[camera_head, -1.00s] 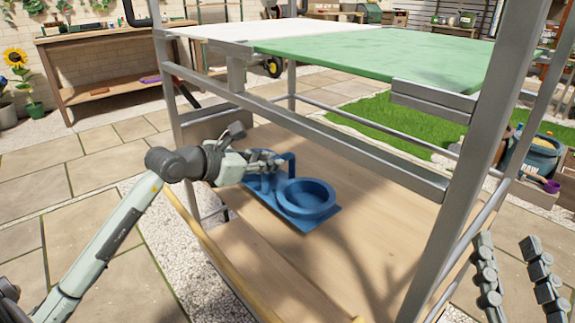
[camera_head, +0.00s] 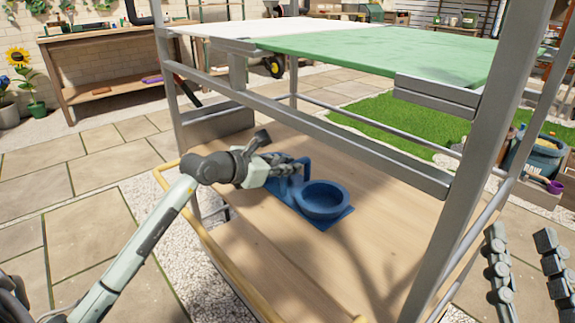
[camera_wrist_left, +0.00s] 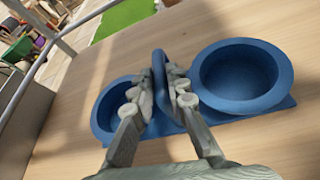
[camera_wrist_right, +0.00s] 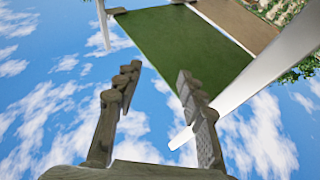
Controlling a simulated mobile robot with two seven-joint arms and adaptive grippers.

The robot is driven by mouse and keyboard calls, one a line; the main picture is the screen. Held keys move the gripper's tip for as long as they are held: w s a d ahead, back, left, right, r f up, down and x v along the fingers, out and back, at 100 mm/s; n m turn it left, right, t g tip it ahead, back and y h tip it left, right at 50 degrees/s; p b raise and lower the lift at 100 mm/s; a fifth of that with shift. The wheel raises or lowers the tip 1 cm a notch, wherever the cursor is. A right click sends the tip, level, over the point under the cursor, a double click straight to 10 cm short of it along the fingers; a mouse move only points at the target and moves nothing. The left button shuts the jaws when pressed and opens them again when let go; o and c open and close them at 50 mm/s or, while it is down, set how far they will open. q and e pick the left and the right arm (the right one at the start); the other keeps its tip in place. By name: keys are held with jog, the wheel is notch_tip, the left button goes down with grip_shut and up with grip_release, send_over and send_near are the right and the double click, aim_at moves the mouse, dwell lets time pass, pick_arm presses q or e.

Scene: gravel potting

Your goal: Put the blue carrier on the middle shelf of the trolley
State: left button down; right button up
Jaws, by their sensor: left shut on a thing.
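The blue carrier (camera_head: 323,199) is a flat plate with two round cups and an upright handle between them. It is on or just above the wooden middle shelf (camera_head: 290,255) of the trolley; I cannot tell whether it touches. My left gripper (camera_head: 297,167) is shut on the handle, and in the left wrist view the fingers (camera_wrist_left: 162,92) sit either side of the handle (camera_wrist_left: 159,75), with a cup on each side. The fingers partly hide the left cup in the head view. My right gripper (camera_head: 523,260) is open and empty, outside the trolley at the lower right.
The trolley's grey posts (camera_head: 470,165) and rail (camera_head: 330,140) frame the shelf, with a green and white top (camera_head: 390,52) above. A yellow bar (camera_head: 225,265) runs along the near left edge. The shelf's front and right parts are bare.

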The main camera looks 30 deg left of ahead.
pick_arm(q)
jog(key=c, duration=1.5)
grip_release()
pick_arm(e)
jog(key=shift+r, duration=0.1)
pick_arm(q)
jog(key=shift+r, duration=0.1)
jog(key=shift+s+r, duration=0.1)
jog(key=shift+s, duration=0.1)
jog(key=v, duration=1.1)
jog(key=shift+s+a+p, duration=0.2)
jog(key=shift+s+p, duration=0.1)
jog(key=shift+p, duration=0.1)
pick_arm(e)
jog(key=shift+w+a+f+g, duration=0.15)
jog(key=shift+f+g, duration=0.15)
jog(key=shift+f, duration=0.15)
jog(key=shift+w+f+g, duration=0.1)
jog(key=shift+f+g, duration=0.2)
jog(key=shift+f, duration=0.15)
pick_arm(q)
jog(key=shift+r, duration=0.1)
